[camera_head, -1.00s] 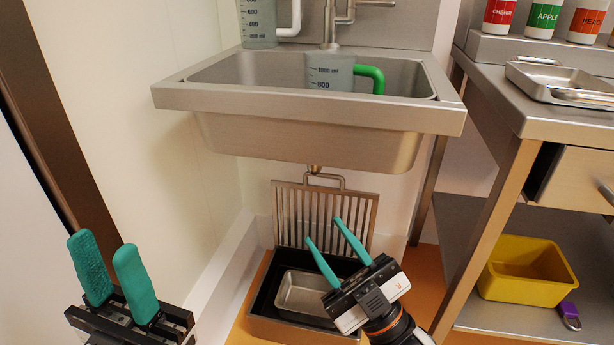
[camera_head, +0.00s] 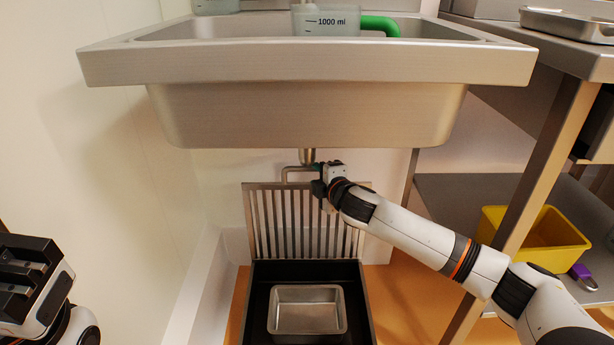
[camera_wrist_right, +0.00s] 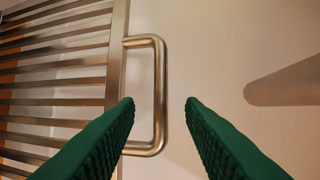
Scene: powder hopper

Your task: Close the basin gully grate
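The basin gully grate (camera_head: 300,222) stands upright, open, at the back of the dark gully box (camera_head: 259,302) under the sink. Its slats show at the left of the right wrist view (camera_wrist_right: 55,85). A metal bar handle (camera_wrist_right: 160,95) sticks out from its top edge. My right gripper (camera_wrist_right: 160,102) is open, with its green fingers on either side of the handle's outer bar, apart from it as far as I can tell. In the head view it is at the grate's top (camera_head: 316,168), its fingers mostly hidden. My left gripper's body (camera_head: 28,280) shows at the lower left; its fingers are out of sight.
A steel pan (camera_head: 272,318) sits inside the gully box. The sink basin (camera_head: 310,115) and its drain pipe (camera_head: 307,155) hang just above the grate handle. A steel table with a yellow bin (camera_head: 548,240) on its lower shelf stands at right.

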